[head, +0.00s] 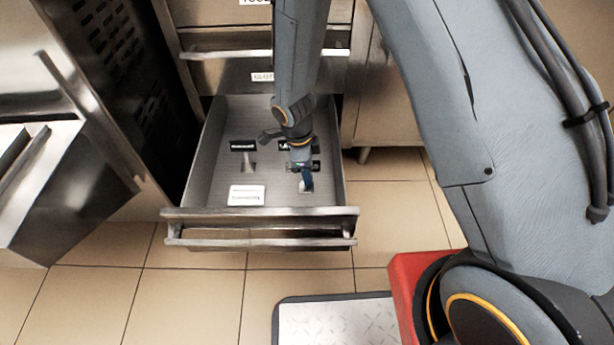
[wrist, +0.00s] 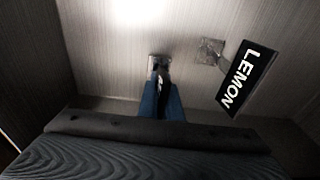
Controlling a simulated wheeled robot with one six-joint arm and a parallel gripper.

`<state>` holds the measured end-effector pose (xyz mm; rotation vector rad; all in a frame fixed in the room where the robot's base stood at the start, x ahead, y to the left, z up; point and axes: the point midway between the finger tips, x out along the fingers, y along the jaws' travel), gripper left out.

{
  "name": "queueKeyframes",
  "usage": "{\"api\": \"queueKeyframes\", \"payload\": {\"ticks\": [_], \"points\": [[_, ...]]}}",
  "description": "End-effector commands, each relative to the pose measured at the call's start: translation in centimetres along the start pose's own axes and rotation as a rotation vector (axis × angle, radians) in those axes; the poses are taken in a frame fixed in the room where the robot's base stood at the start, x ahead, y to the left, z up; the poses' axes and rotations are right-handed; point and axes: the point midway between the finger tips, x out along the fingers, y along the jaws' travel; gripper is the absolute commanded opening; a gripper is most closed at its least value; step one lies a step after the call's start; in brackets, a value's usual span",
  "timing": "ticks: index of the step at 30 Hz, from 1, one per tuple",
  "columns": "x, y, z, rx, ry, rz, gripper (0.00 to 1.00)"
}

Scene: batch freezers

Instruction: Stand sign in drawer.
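The open drawer (head: 205,165) is grey inside, with a metal front. My gripper (head: 306,177), with blue fingers, points down into its right part. It appears shut on a small black sign (head: 316,167); the fingers hide most of this sign. In the wrist view a dark, edge-on piece lies between the fingers (wrist: 163,105), with a metal foot (wrist: 158,63) beyond the tips. Whether that foot touches the drawer floor I cannot tell. A black LEMON sign (wrist: 246,78) stands beside them on a metal foot. Another black sign (head: 243,145) stands upright at the left.
A white card (head: 246,195) with dark print is near the drawer's front left. One more black sign (head: 284,146) is partly behind my arm. Closed drawers (head: 225,55) are above. A steel cabinet (head: 90,150) stands left; tiled floor (head: 195,295) is clear in front.

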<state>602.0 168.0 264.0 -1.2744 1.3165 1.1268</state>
Motion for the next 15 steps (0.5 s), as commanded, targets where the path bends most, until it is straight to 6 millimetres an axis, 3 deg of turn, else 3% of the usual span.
{"api": "queueKeyframes", "payload": {"ticks": [11, 15], "points": [[0.47, -0.05, 0.09, 0.000, 0.000, -0.001, 0.00], [0.40, -0.02, 0.08, 0.000, 0.000, -0.001, 0.24]]}}
